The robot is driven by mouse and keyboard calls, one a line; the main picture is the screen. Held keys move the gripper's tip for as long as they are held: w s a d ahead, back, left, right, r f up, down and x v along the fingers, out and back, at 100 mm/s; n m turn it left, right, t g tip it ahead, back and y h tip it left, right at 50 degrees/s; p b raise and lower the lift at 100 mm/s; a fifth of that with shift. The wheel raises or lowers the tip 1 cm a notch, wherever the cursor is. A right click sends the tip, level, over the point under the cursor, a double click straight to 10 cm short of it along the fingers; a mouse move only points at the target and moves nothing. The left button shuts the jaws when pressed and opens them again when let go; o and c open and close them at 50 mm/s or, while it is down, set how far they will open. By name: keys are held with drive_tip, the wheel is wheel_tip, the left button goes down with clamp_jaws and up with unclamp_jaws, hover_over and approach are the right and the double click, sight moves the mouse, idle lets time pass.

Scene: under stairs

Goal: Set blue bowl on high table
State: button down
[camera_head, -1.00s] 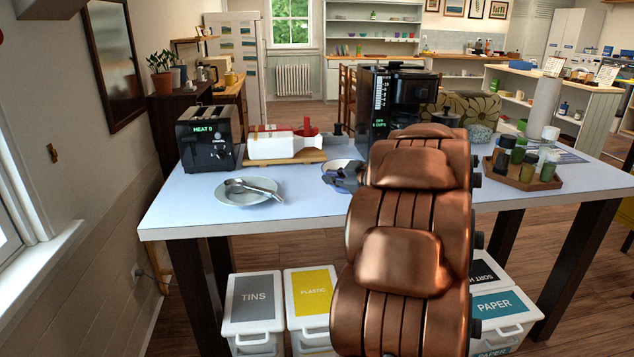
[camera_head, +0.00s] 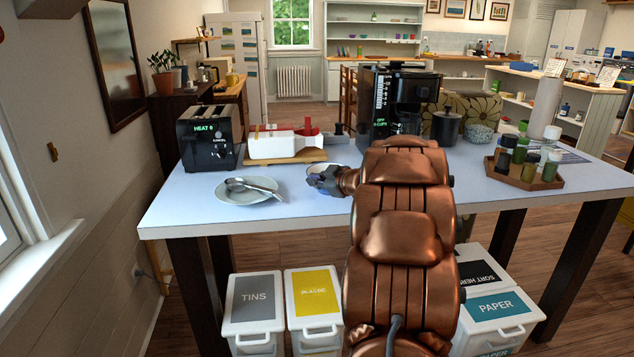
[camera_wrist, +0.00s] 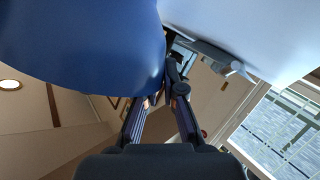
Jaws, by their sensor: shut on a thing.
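The blue bowl (camera_wrist: 80,40) fills the upper left of the wrist view, its dark blue outside close to the fingers. In the head view only a pale bit of its rim (camera_head: 315,168) shows behind my gripper (camera_head: 325,182). My gripper, also in the wrist view (camera_wrist: 172,85), is shut on the bowl's edge. The bowl is at the high table (camera_head: 290,205), over its pale blue top, between the plate and the coffee maker. The tabletop seems close to the bowl in the wrist view; I cannot tell whether they touch. My arm hides part of the table.
A grey plate with cutlery (camera_head: 250,192) lies left of my gripper. A toaster (camera_head: 210,138), a white dish on a board (camera_head: 272,146) and a coffee maker (camera_head: 398,105) stand behind. A tray of jars (camera_head: 510,175) is at right. The front left tabletop is bare.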

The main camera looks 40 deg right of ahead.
idle(0.3)
drive_tip(key=c, duration=1.3)
unclamp_jaws()
drive_tip(key=shift+s+r, duration=0.15)
drive_tip(key=shift+s, duration=0.1)
drive_tip(key=v, duration=1.1)
drive_tip(key=shift+s+p, duration=0.25)
drive_tip(key=shift+p, duration=0.1)
drive_tip(key=shift+r, duration=0.15)
